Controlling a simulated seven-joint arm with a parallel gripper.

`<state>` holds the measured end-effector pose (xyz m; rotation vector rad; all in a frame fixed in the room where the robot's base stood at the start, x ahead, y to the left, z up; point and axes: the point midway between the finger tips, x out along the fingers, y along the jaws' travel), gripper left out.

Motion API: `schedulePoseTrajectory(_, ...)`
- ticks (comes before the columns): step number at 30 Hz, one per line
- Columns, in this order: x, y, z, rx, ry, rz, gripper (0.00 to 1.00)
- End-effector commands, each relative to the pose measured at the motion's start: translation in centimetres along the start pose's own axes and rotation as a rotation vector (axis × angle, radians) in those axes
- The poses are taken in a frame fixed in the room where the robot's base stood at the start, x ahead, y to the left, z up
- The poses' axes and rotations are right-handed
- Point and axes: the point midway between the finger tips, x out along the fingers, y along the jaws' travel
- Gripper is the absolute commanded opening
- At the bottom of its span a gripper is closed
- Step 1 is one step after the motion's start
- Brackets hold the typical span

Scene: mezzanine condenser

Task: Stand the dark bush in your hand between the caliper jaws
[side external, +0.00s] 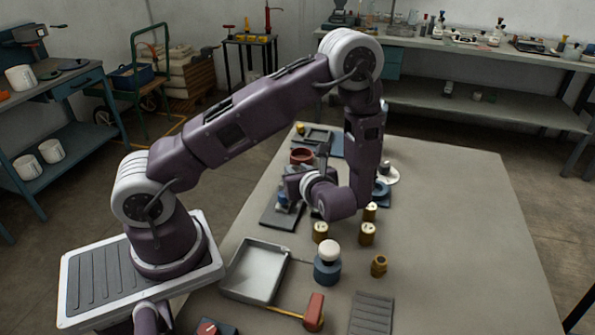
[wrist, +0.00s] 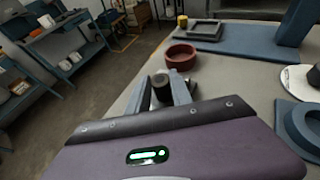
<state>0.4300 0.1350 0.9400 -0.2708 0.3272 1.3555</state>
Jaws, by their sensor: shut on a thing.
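The dark bush (wrist: 161,84) is a small dark cylinder with a paler top end, seen between the two grey fingers of my gripper (wrist: 163,92) in the wrist view. My gripper is shut on it. In the side external view my gripper (side external: 296,184) is low over the far left part of the bench, above a dark plate (side external: 283,213), and the arm hides the bush there. I cannot clearly pick out the caliper jaws. A blue slab (wrist: 240,41) with an upright blue block (wrist: 296,22) lies beyond my gripper, to the right.
A red-brown ring (wrist: 180,57) stands just beyond the fingers, near a grey tray (wrist: 203,31). Several brass cylinders (side external: 367,234), a white-topped blue piece (side external: 327,265) and a metal tray (side external: 243,287) are nearer. The bench's right side (side external: 470,240) is clear.

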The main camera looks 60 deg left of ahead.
Motion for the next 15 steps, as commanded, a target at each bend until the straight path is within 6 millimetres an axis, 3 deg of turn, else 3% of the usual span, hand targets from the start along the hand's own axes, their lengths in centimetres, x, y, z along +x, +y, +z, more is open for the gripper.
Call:
schedulePoseTrajectory(6, 0.04, -0.01, -0.1, 0.0, 0.0, 0.0, 0.0)
schedulePoseTrajectory(7, 0.06, -0.01, -0.15, 0.0, 0.0, 0.0, 0.28)
schedulePoseTrajectory(10, 0.05, -0.01, -0.12, 0.0, 0.0, 0.0, 0.48)
schedulePoseTrajectory(15, 0.04, -0.01, -0.11, 0.0, 0.0, 0.0, 0.48)
